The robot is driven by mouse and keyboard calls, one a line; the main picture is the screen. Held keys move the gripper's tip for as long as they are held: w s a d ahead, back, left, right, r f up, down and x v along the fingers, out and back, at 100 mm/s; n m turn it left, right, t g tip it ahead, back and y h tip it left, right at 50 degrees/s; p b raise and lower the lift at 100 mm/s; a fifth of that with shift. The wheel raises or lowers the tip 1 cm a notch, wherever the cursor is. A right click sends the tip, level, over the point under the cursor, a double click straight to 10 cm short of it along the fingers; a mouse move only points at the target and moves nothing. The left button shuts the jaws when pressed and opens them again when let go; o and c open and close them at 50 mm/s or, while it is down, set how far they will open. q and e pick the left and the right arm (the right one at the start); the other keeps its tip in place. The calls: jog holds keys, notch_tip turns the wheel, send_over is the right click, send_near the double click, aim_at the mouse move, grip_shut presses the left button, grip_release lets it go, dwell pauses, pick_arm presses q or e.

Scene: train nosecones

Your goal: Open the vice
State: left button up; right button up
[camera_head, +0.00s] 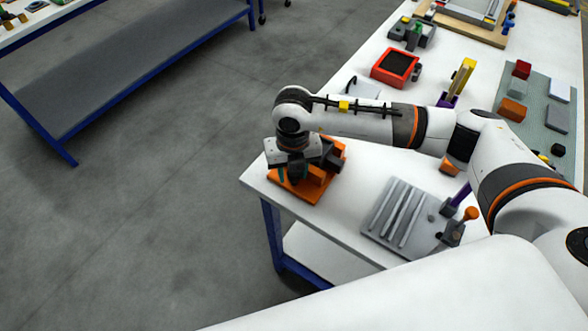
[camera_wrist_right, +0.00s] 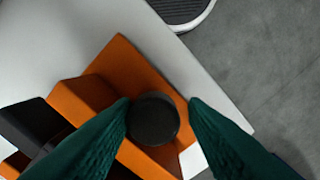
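The vice is an orange block with dark jaws on an orange base plate, at the near left corner of the white table; it shows in the head view (camera_head: 318,176) and the right wrist view (camera_wrist_right: 84,101). A round black knob (camera_wrist_right: 153,119) sits at its end. My right gripper (camera_head: 290,172) points down over the vice. In the right wrist view its green fingers (camera_wrist_right: 159,103) are apart, one on each side of the knob. The left finger looks very close to the knob, and a small gap shows at the right finger. My left gripper is out of view.
A grey grooved plate (camera_head: 390,212) lies right of the vice, near an orange-topped part (camera_head: 470,213). A red tray (camera_head: 395,67) and a grey-green board with blocks (camera_head: 535,115) are farther back. The table edge is close to the vice.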

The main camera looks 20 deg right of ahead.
jog(key=shift+o, duration=0.2)
jog(key=shift+w+d+r, duration=0.1)
jog(key=shift+w+d, duration=0.05)
jog(key=shift+w, duration=0.1)
jog(key=shift+s+d, duration=0.1)
